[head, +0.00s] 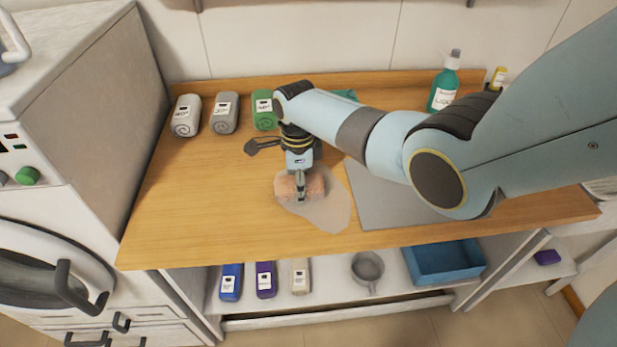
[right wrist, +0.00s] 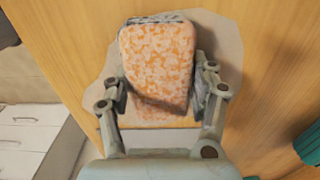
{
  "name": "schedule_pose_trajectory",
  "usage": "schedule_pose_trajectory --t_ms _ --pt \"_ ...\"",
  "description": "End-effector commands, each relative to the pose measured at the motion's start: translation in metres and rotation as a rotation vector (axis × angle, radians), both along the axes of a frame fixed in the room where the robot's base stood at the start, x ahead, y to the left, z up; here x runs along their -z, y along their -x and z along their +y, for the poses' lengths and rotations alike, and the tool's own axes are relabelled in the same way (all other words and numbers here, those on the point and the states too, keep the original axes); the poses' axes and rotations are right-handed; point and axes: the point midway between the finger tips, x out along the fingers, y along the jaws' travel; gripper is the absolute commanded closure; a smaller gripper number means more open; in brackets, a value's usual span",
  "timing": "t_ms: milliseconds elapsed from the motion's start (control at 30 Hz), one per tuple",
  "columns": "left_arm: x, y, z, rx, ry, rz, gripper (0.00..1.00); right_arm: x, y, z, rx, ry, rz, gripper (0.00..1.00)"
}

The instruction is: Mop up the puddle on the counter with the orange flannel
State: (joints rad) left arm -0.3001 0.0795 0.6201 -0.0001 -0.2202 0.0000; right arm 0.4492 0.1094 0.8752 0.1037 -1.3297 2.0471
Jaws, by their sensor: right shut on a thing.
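The orange flannel (head: 314,184) is a mottled, folded cloth near the front middle of the wooden counter (head: 190,210). A pale grey puddle (head: 328,211) spreads around and in front of it; the flannel covers part of it. My right gripper (head: 300,188) points down and is shut on the flannel. In the right wrist view the flannel (right wrist: 158,55) sits between the two fingers of the gripper (right wrist: 165,90), with the puddle (right wrist: 222,38) showing beyond it. I cannot tell whether the flannel touches the counter. My left gripper is not in view.
Rolled towels, grey (head: 225,112) and green (head: 263,107) among them, line the back left. A grey mat (head: 375,205) lies right of the puddle. A green bottle (head: 443,90) stands at the back right. A shelf below holds towels, a pot (head: 367,268) and a blue bin (head: 445,265).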

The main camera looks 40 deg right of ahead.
Motion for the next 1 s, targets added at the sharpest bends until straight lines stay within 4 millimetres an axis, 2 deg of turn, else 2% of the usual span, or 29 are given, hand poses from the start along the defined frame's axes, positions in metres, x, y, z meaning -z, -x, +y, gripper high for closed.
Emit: schedule_pose_trajectory --t_ms 167,333,1000 --pt "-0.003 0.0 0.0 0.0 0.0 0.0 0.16 -0.001 0.002 -0.004 0.001 0.002 0.0 0.67" --pt "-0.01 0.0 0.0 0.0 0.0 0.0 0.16 -0.001 0.009 -0.016 0.0 0.004 0.0 0.67" --pt "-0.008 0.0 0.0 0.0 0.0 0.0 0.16 0.0 0.03 -0.051 -0.001 0.004 0.0 0.67"
